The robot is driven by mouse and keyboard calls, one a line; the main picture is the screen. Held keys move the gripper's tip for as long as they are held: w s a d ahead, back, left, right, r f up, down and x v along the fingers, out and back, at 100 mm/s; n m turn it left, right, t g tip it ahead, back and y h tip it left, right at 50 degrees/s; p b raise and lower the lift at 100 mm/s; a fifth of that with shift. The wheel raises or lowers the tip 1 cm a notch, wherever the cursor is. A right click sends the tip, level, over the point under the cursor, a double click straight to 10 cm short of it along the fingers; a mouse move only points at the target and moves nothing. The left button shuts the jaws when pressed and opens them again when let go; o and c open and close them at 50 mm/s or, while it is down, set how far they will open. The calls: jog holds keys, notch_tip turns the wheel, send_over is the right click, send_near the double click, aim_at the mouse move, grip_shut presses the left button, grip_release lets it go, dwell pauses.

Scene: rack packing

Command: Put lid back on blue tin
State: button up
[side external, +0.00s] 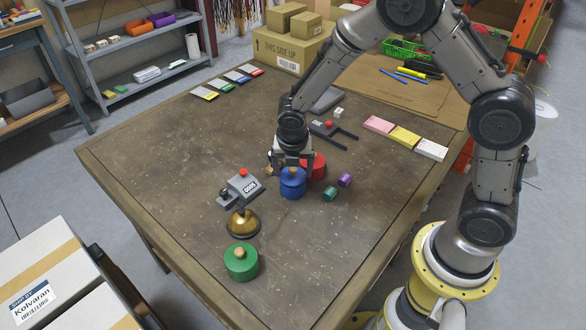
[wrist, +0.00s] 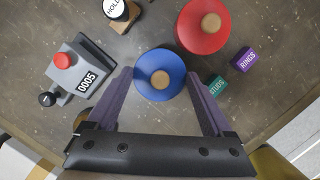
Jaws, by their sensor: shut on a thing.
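The blue tin (side external: 293,188) stands on the table beside the red tin (side external: 318,167). Its round blue lid (wrist: 160,86) with a wooden knob shows from above in the wrist view. My gripper (side external: 293,164) is directly over the blue tin, pointing down. In the wrist view my gripper (wrist: 159,74) has one purple finger on each side of the lid, shut on its edge. The lid is at the top of the tin in the side view; whether it is fully seated cannot be told. The tin's body is hidden under the lid in the wrist view.
The red tin is close behind the blue one. Teal (side external: 330,194) and purple (side external: 345,180) blocks lie to the right. A grey counter (side external: 242,187), brass bell (side external: 243,224) and green tin (side external: 240,266) stand left and in front. The table's front right is clear.

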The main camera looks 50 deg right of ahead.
dwell(0.3)
jog(key=o, duration=1.1)
jog(key=shift+r, duration=3.5)
grip_shut()
jog(key=shift+f, duration=1.05)
